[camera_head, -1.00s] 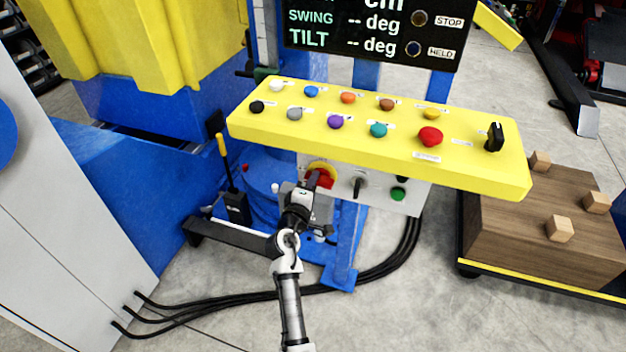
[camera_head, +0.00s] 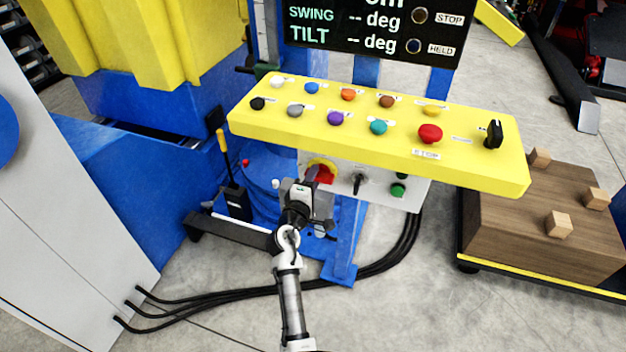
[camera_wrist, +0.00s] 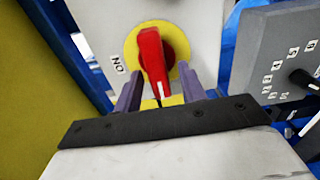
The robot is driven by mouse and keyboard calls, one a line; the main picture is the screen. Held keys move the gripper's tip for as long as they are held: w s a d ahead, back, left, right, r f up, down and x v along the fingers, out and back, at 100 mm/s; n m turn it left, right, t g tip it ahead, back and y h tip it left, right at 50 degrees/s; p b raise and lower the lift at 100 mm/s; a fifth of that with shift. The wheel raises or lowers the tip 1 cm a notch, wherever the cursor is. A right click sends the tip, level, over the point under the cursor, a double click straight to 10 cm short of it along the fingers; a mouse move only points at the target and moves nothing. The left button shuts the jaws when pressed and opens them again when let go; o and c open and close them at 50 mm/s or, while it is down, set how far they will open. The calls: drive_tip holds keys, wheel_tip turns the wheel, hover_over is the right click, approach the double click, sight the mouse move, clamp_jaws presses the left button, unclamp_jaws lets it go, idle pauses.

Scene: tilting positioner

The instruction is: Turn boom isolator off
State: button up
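The boom isolator appears as a red rotary handle (camera_wrist: 153,62) on a yellow round plate (camera_wrist: 174,35), fixed to a pale grey panel (camera_wrist: 203,22). An "ON" label (camera_wrist: 118,64) is beside it, to the left. In the head view the red handle (camera_head: 325,174) shows under the yellow console, partly hidden by my gripper (camera_head: 312,180). In the wrist view my gripper (camera_wrist: 162,88) is open. Its two purple fingers are on either side of the handle's lower end, with gaps visible. Whether they touch the handle cannot be told.
A yellow button console (camera_head: 375,152) overhangs the panel. A black selector (camera_head: 359,184) and green buttons (camera_head: 398,190) are right of the isolator. A grey box with a dial (camera_wrist: 275,75) stands close right of my gripper. Black cables (camera_head: 385,266) run along the floor.

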drive_tip(key=b+v, duration=0.3)
drive_tip(key=v, duration=1)
drive_tip(key=shift+s, duration=0.35)
drive_tip(key=shift+a, duration=0.15)
